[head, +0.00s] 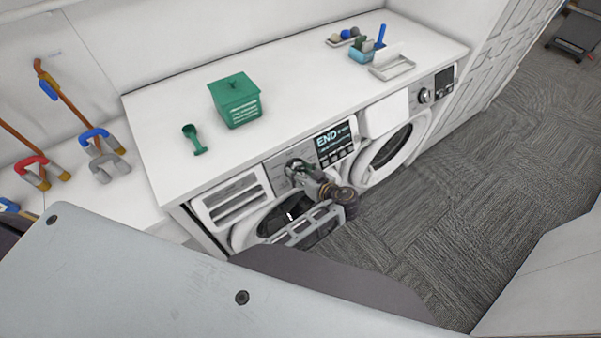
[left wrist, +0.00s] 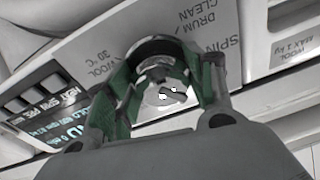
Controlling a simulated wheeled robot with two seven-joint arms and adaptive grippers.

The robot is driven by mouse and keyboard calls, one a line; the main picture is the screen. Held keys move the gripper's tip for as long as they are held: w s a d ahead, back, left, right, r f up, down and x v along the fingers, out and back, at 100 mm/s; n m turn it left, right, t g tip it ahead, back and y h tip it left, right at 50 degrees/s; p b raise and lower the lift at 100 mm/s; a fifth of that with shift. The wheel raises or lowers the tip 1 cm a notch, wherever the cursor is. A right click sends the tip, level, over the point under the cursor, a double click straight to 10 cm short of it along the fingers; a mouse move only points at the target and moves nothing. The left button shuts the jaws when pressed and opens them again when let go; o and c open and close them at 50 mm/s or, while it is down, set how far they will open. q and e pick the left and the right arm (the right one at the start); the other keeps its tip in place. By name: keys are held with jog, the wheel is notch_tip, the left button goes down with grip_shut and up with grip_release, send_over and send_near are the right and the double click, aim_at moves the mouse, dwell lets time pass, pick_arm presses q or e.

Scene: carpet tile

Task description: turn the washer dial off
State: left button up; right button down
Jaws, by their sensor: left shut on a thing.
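The washer dial sits on the front panel of the left machine, beside a dark display (head: 335,142) reading END. The dial is mostly hidden by my gripper in the head view. My left gripper (head: 299,166) is at the panel with its fingers around the dial. In the left wrist view the silver dial (left wrist: 164,95) shows between the green-padded fingers of the left gripper (left wrist: 155,62), which are shut on it. Printed labels such as SPIN, DRUM CLEAN and WOOL 30 °C surround it. My right gripper is not in view.
The round door (head: 286,214) is below the panel, partly behind my arm. A second machine with its own dial (head: 424,96) stands to the right. On the white counter (head: 290,85) are a green box (head: 236,103), a green scoop (head: 194,141) and a blue caddy (head: 361,54).

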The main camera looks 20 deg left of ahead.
aim_at(299, 171)
pick_arm(q)
jog(key=m, duration=0.3)
jog(key=shift+s+m, duration=0.1)
jog(key=shift+m, duration=0.2)
jog(key=shift+a+r+m+t, duration=0.15)
jog(key=shift+m+t, duration=0.15)
jog(key=shift+m, duration=1.7)
jog(key=o, duration=1)
jog(key=shift+r, duration=4.95)
